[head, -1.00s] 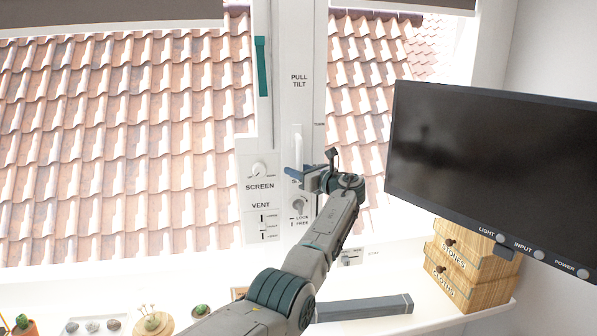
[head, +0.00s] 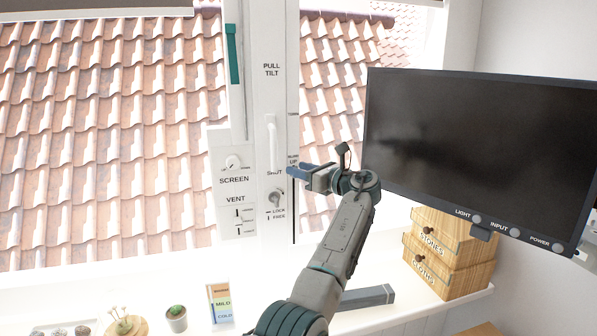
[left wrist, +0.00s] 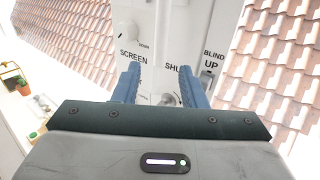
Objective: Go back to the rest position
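My left gripper (head: 306,174) is in front of the window post, near the white window handle (head: 271,143) and the lock knob (head: 275,197), a little to their right in the head view. In the left wrist view its two blue fingers (left wrist: 157,84) stand apart with nothing between them. The post's printed panel with SCREEN and SHUT lies beyond the fingertips. My right gripper is in neither view.
A black monitor (head: 478,150) hangs at the right, close to my left arm. Below it are wooden drawer boxes (head: 449,253) and a long grey bar (head: 366,298) on the white sill. A small cactus pot (head: 176,318) and a coloured card (head: 220,303) stand at the lower left.

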